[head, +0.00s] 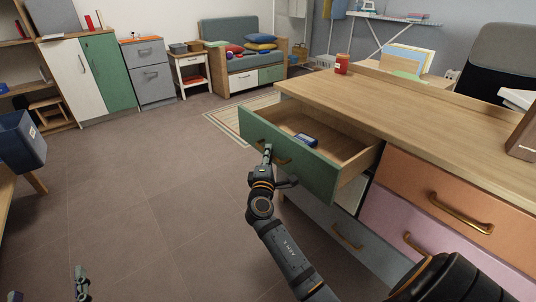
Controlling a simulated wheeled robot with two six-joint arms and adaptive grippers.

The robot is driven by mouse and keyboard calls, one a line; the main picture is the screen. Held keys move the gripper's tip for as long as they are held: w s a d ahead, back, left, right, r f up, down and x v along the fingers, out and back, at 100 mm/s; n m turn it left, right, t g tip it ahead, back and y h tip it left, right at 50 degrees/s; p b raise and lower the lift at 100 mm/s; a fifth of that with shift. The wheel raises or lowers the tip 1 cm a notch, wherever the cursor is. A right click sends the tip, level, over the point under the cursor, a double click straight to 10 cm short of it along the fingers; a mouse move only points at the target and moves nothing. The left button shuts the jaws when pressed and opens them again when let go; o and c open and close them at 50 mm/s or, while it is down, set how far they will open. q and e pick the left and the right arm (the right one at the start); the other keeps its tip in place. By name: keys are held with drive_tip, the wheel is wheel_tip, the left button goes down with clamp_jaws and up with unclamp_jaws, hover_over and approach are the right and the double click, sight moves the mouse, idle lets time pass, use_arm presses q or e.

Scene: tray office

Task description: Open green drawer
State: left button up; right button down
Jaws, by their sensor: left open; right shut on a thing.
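The green drawer (314,173) of the wooden-topped desk is pulled well out, and its inside shows. My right gripper (267,151) is shut on the drawer's handle (284,161), at the outer face of the green front; the gripper covers part of the handle. My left gripper (82,284) is open and empty, low at the bottom left, far from the drawer.
An orange drawer (432,198), a lilac drawer (399,222) and a grey-blue drawer (335,232) are below or beside it, closed. A red jar (342,64) stands on the desktop (420,105). The floor (150,190) left of the drawer is clear.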

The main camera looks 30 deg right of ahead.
drive_tip(key=shift+a, duration=0.15)
drive_tip(key=c, duration=1.4)
unclamp_jaws()
drive_tip(key=shift+s, duration=0.1)
drive_tip(key=v, duration=0.7)
drive_tip(key=shift+s+a, duration=0.1)
drive_tip(key=shift+s, duration=0.05)
